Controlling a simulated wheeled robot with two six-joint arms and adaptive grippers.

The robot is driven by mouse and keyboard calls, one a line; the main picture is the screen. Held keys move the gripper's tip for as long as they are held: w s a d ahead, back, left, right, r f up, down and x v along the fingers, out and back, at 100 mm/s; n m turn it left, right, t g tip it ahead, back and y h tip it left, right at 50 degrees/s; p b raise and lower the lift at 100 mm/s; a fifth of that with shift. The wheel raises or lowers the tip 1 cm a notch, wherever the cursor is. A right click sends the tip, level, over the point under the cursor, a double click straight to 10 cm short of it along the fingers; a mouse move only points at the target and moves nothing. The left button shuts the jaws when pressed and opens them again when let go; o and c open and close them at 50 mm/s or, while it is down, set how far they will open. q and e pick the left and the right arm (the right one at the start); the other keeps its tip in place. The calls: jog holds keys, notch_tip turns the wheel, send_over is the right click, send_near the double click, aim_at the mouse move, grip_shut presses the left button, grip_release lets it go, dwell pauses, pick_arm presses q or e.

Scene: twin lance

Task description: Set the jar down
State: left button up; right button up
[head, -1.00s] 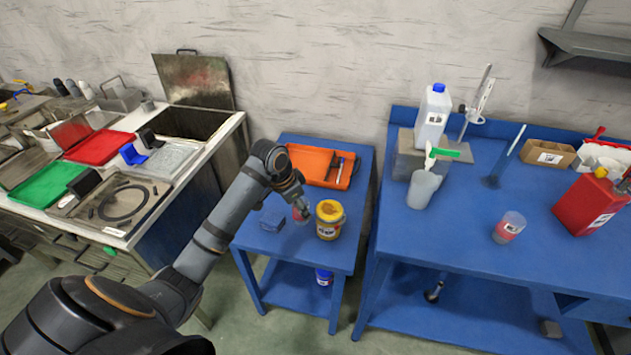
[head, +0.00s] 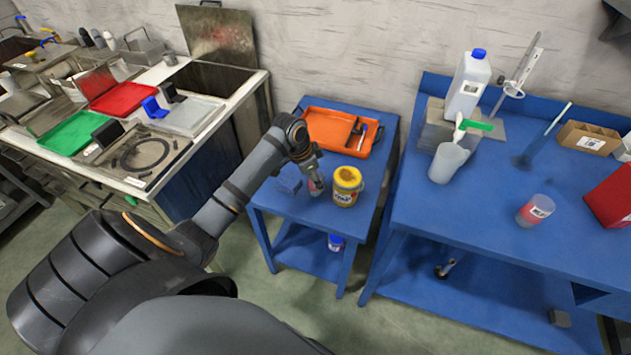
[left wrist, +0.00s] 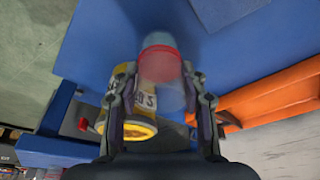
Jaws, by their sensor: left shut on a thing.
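My left gripper (head: 313,180) is shut on a small clear jar (head: 316,188) with red in it. The jar is at the small blue table (head: 290,212), just left of a yellow tub (head: 346,188). In the left wrist view the jar (left wrist: 160,62) sits between the two fingers (left wrist: 158,95), its red part showing beyond the fingertips. The yellow tub (left wrist: 128,115) is close beside one finger there. I cannot tell whether the jar's base touches the tabletop. My right gripper is not in view.
An orange tray (head: 325,133) with dark tools lies at the table's back. A larger blue bench (head: 470,225) at right holds a bottle (head: 467,88), a cup (head: 447,163) and a similar red-and-clear jar (head: 535,210).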

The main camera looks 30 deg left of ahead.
pick_arm(q)
jog(key=shift+f, duration=0.85)
jog(key=o, duration=1.2)
jog(key=shift+c, duration=0.2)
jog(key=shift+r, duration=0.15)
jog(key=v, duration=1.2)
jog(key=shift+p, duration=0.4)
